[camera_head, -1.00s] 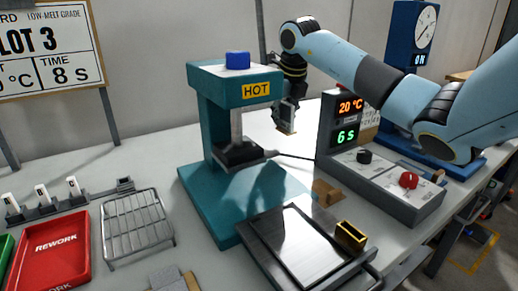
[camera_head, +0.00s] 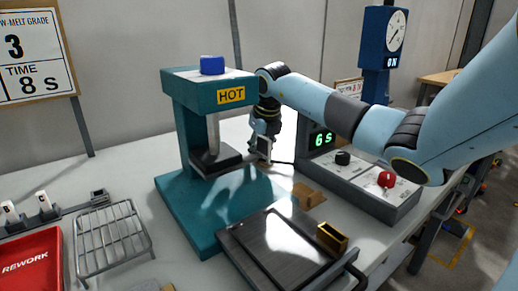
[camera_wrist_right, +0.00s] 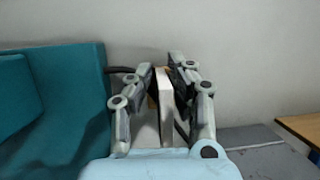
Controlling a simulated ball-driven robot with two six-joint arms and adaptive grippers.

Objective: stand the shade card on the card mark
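My right gripper (camera_head: 264,146) is shut on a small thin card (camera_head: 264,149), which I take to be the shade card. It holds the card upright beside the teal press (camera_head: 178,130), between the press and the control box. I cannot make out the card mark. I cannot tell whether the card's lower edge touches anything. My left gripper is not in view.
The press has a HOT label (camera_head: 231,96) and a dark platen. A control box (camera_head: 370,192) with knobs stands right of the gripper. In front lie a dark tray (camera_head: 270,236), a brass block (camera_head: 332,238) and a wire rack (camera_head: 110,238). A red REWORK tray (camera_head: 35,248) is far left.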

